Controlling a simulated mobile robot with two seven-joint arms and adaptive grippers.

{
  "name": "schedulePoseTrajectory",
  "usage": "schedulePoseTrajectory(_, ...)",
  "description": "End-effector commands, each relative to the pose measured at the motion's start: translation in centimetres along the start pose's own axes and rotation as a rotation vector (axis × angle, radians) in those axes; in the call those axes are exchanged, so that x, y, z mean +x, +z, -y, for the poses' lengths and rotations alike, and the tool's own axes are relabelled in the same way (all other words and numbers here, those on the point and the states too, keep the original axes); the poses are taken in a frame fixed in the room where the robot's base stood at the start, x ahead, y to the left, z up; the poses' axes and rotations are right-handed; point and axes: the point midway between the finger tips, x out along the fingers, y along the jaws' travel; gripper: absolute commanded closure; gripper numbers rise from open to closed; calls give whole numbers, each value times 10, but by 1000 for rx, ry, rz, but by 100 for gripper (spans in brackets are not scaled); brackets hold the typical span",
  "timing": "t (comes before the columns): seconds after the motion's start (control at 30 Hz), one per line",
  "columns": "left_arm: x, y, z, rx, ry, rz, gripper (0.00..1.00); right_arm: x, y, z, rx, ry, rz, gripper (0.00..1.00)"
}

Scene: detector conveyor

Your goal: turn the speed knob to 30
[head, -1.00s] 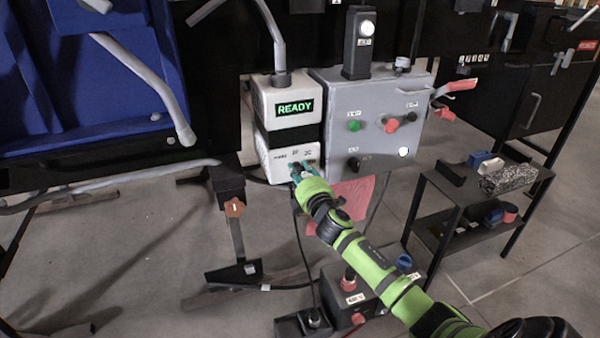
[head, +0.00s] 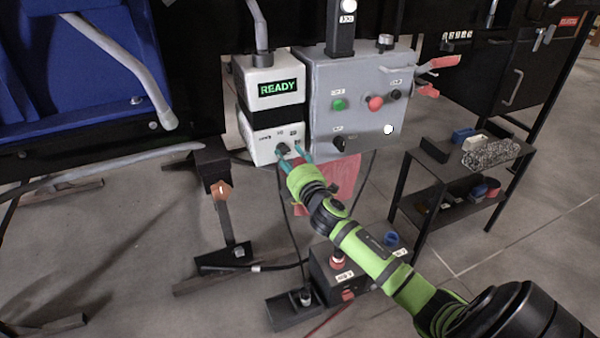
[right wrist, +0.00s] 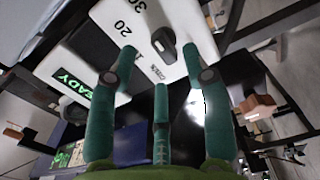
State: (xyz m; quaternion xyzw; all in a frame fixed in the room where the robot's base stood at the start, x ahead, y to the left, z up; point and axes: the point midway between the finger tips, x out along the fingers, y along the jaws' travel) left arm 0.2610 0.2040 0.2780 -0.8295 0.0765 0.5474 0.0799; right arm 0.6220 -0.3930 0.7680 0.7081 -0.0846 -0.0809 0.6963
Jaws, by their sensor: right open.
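The speed knob (head: 283,149) is a black knob on the lower white face of the control box (head: 258,147), with printed marks above it. In the right wrist view the knob (right wrist: 164,44) shows as a dark raised grip beside the printed 20 and 30. Which mark it points to is not clear. My right gripper (head: 292,156) is open just in front of the knob, its teal fingers apart. In the right wrist view the gripper (right wrist: 154,42) has fingers to either side of the knob, with no clear contact. My left gripper is not in view.
A green READY display (head: 278,88) sits above the knob. A grey panel (head: 320,85) with a green button (head: 338,104), a red button (head: 375,103) and a black switch (head: 340,144) adjoins on the right. A black shelf (head: 410,180) stands further right.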

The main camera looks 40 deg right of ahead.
Motion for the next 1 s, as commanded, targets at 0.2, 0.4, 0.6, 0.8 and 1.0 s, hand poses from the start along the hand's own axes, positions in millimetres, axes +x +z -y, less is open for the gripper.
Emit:
schedulePoseTrajectory(0.2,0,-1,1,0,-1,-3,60,-47,0,0,-1,-1,-1,51)
schedulePoseTrajectory(0.4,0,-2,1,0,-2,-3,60,-74,0,-1,2,2,-1,51)
schedulePoseTrajectory(0.6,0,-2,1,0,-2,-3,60,-82,0,-2,1,4,1,51)
schedulePoseTrajectory(0.8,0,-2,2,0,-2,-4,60,-82,0,-2,0,4,0,51)
schedulePoseTrajectory(1.0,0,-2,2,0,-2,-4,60,-82,0,-2,1,4,0,51)
